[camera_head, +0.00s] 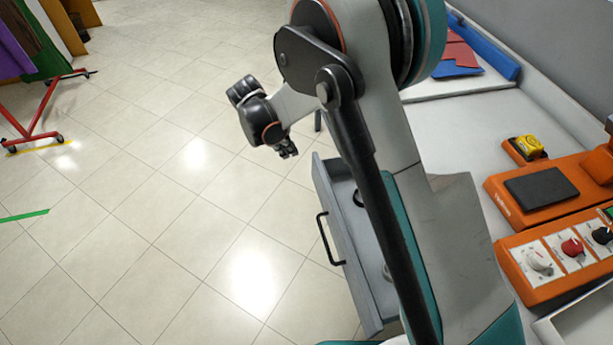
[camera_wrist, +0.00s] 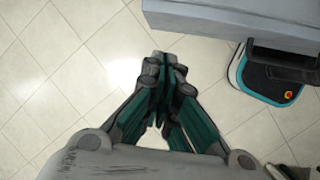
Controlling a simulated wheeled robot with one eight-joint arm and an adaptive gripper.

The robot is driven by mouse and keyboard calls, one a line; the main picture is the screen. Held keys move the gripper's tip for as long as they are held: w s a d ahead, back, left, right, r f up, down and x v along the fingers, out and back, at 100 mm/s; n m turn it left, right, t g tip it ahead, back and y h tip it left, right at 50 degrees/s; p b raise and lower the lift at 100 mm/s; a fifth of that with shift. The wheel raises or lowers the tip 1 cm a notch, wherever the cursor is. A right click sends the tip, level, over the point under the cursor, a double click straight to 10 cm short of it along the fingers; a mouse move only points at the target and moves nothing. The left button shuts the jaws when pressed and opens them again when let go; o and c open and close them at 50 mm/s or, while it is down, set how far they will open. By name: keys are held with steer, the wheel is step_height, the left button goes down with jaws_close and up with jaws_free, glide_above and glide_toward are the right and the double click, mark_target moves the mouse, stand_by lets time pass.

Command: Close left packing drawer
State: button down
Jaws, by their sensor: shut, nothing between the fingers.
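The packing drawer (camera_head: 334,213) is grey and stands pulled out, below the counter. Its black bar handle (camera_head: 325,241) faces left over the floor. Part of its inside shows, with a dark item and a pale item in it; my arm hides the rest. My gripper (camera_head: 287,150) is shut and empty, just beyond the drawer's far end and slightly left of it, apart from it in the picture. In the wrist view, my gripper's fingertips (camera_wrist: 165,58) meet over the floor. A grey panel (camera_wrist: 225,18), apparently the drawer, lies ahead and right of them.
An orange device with a dark pad (camera_head: 538,188), a yellow item (camera_head: 528,147) and an orange control panel with knobs (camera_head: 560,256) sit on the counter. Folded red and blue cloth (camera_head: 457,55) lies farther back. Tiled floor (camera_head: 170,220) left of the drawer is clear; a red rack (camera_head: 45,108) stands far left.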

steer(key=d+f+n+b, duration=0.1)
steer(key=d+f+b, duration=0.3)
steer(key=f, duration=0.8)
steer(key=shift+d+f+g, duration=0.35)
steer(key=shift+d+g, duration=0.05)
steer(key=shift+d, duration=0.15)
steer(key=w+d+b, duration=0.1)
steer(key=w+d, duration=0.1)
steer(key=d, duration=0.7)
steer(key=w+d, duration=0.3)
steer(key=d, duration=0.6)
steer(key=w+d+b, duration=0.1)
steer(key=w+d, duration=0.1)
steer(key=d, duration=0.7)
steer(key=shift+w+d+b, duration=0.2)
steer(key=shift+w+b, duration=0.15)
steer(key=shift+w, duration=0.05)
